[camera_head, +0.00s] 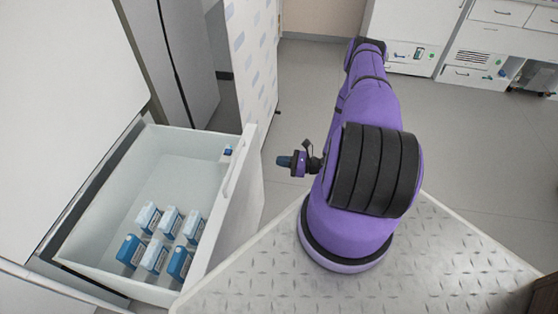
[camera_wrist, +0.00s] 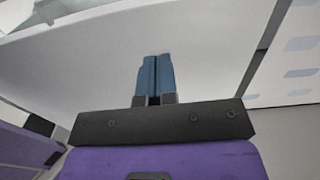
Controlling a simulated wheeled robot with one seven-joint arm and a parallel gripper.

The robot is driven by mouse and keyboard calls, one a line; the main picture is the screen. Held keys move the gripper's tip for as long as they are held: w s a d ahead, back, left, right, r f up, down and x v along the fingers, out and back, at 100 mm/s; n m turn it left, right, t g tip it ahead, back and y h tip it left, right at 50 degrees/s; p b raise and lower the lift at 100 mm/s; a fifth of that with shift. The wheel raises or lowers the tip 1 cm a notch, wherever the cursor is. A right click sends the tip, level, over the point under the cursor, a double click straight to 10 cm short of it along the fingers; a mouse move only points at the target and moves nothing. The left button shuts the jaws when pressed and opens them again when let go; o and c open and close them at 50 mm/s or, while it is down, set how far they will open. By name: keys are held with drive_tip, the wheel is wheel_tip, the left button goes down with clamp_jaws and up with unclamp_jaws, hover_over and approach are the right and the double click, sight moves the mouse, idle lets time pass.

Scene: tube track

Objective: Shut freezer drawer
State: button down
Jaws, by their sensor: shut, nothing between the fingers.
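The freezer drawer (camera_head: 170,162) is pulled out at the left in the head view, with several blue-and-white boxes (camera_head: 153,256) inside. Its front panel (camera_head: 233,207) faces right and has a handle (camera_head: 241,160) along its top edge. My gripper (camera_head: 280,161) is just right of the far end of the front panel. The gripper's blue fingers are shut and empty. In the wrist view, the shut fingers (camera_wrist: 155,76) point at a white surface (camera_wrist: 205,45), which looks like the drawer front. I cannot tell whether they touch it.
The white freezer body (camera_head: 70,90) stands left of the drawer. A white panel with bluish marks (camera_head: 252,60) stands behind the drawer. White cabinets (camera_head: 490,45) are at the far right. The grey floor (camera_head: 325,80) beyond my gripper is clear.

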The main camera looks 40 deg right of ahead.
sight(247, 156)
drive_tip(key=x, duration=1.1)
drive_tip(key=shift+w+a, duration=0.1)
drive_tip(key=shift+w, duration=0.05)
